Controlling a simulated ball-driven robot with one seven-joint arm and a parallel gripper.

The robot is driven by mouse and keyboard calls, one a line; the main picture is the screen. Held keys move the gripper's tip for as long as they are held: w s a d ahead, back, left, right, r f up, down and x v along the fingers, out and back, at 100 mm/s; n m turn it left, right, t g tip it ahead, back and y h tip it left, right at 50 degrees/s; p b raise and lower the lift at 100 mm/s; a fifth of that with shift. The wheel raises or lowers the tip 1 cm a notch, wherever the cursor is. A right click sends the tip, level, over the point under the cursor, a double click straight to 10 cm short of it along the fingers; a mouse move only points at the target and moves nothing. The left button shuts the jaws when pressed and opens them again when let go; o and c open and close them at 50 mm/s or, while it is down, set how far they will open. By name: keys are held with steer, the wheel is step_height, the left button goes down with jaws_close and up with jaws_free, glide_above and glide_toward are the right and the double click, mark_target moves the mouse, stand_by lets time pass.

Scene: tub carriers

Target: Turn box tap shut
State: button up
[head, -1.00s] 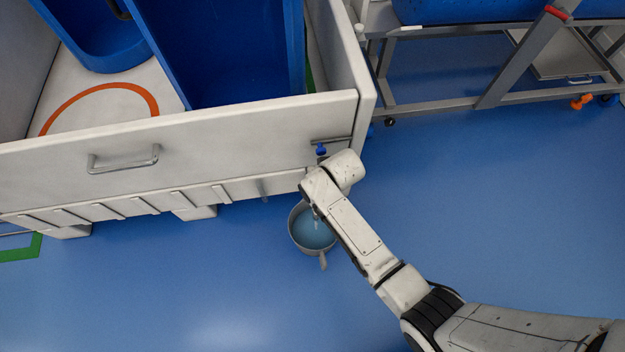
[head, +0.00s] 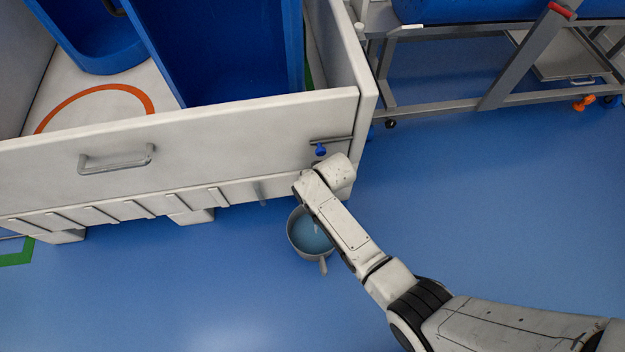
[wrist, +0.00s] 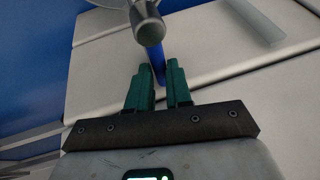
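The large off-white box (head: 220,137) has a tap near its right corner, with a blue part (head: 320,150) showing just above my wrist. In the wrist view the grey metal tap body (wrist: 147,22) is at the top, and its blue handle (wrist: 155,58) points down toward my fingers. My gripper (wrist: 160,72) is open, its two green fingers apart, with the handle's end at the gap between the tips. I cannot tell whether they touch. A grey pot (head: 296,243) of bluish water stands on the floor below; a thin pale streak shows above it. My wrist hides the fingers in the head view.
Blue tubs (head: 220,60) stand inside the box. A metal-framed cart (head: 440,107) with a blue tub stands at the back right. A small orange object (head: 584,103) is by the cart. The blue floor (head: 480,210) at right is clear.

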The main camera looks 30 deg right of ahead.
jaws_close()
steer(key=shift+d+m, duration=0.1)
steer(key=shift+m, duration=0.2)
steer(key=s+d+m+g+h+b, duration=0.1)
steer(key=s+m+g+h, duration=0.3)
steer(key=m, duration=1.3)
steer(key=shift+s+d+h, duration=0.5)
steer(key=shift+s+h, duration=0.3)
steer(key=shift+s, duration=0.2)
steer(key=shift+m, duration=0.3)
steer(key=shift+o, duration=2.3)
jaws_free()
